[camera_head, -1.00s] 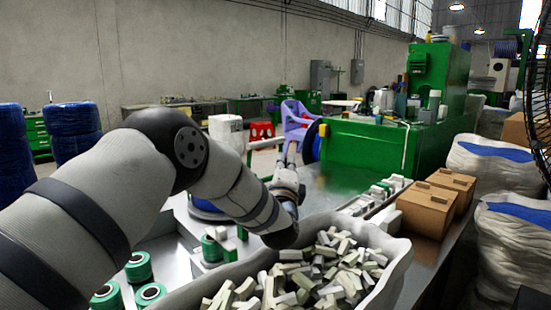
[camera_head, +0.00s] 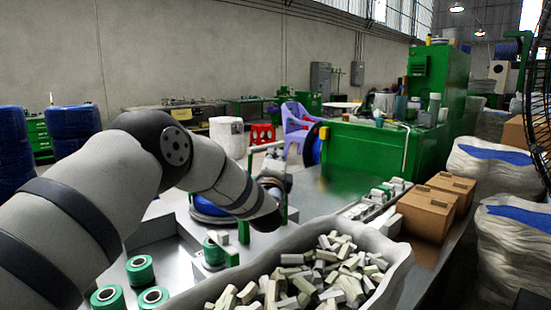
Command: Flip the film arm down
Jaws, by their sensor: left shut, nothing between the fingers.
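My left arm reaches in from the left, and my left gripper (camera_head: 274,157) is at the far end of it, over the wrapping station at the middle. It is shut and holds nothing. Its fingertips are small and partly lost against the background. A blue cable coil (camera_head: 205,210) lies on the station, partly hidden by my forearm. My right gripper is out of view.
A white sack (camera_head: 392,262) full of small grey blocks stands in front. Green rolls (camera_head: 140,268) stand at the front left. Cardboard boxes (camera_head: 425,212) and a rack of small parts (camera_head: 380,200) are on the right. A green machine (camera_head: 355,150) is behind.

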